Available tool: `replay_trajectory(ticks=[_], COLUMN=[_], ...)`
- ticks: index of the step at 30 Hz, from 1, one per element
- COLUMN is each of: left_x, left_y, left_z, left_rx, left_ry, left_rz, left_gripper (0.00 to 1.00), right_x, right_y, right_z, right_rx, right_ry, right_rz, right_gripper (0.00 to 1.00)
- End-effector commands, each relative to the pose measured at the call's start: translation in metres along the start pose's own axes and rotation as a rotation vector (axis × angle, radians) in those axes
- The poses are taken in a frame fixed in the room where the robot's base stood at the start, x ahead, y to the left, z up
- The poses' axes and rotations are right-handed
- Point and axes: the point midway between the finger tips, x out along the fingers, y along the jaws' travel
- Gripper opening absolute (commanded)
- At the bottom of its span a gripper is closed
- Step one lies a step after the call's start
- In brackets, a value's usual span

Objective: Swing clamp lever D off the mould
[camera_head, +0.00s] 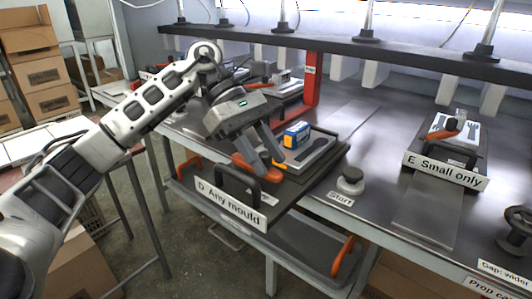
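Station D carries a white label, "D. Any mould" (229,204), on its front. Its orange clamp lever (252,172) lies low across the near left part of the station. A blue and yellow block (297,135) stands on a grey plate (318,150) to the right of the lever. My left gripper (270,165) reaches down from the upper left, with its fingertips at the lever. The fingers show a gap between them, but whether they press on the lever is unclear. The tips partly overlap the lever. My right gripper is out of view.
A black handle (236,178) stands at the front of station D. A round grey "Start" button (350,181) is to its right. Station E, labelled "Small only" (446,169), is farther right. A red post (312,80) stands behind D. Bare metal tabletop (375,125) lies between the stations.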

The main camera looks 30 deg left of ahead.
Motion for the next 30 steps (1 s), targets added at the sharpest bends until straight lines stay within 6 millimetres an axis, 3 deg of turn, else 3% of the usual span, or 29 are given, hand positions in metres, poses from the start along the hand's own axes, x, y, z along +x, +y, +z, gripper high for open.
replay_trajectory(ticks=[9,14,26,30], left_x=[-0.001,-0.014,-0.107,-0.139], left_y=[0.001,0.001,0.001,0.000], left_z=[0.000,0.001,0.002,0.004], left_rx=[-0.002,-0.001,-0.001,-0.005], left_ry=[0.000,0.000,-0.002,0.001], left_rz=[0.003,0.006,0.007,0.007], left_gripper=[0.44,0.44,0.44,0.44], right_x=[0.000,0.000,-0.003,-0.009], right_y=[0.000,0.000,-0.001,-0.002], right_z=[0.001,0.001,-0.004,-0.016], right_rx=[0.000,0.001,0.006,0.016], right_ry=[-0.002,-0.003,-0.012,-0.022], right_rz=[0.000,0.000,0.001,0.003], right_gripper=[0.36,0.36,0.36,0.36])
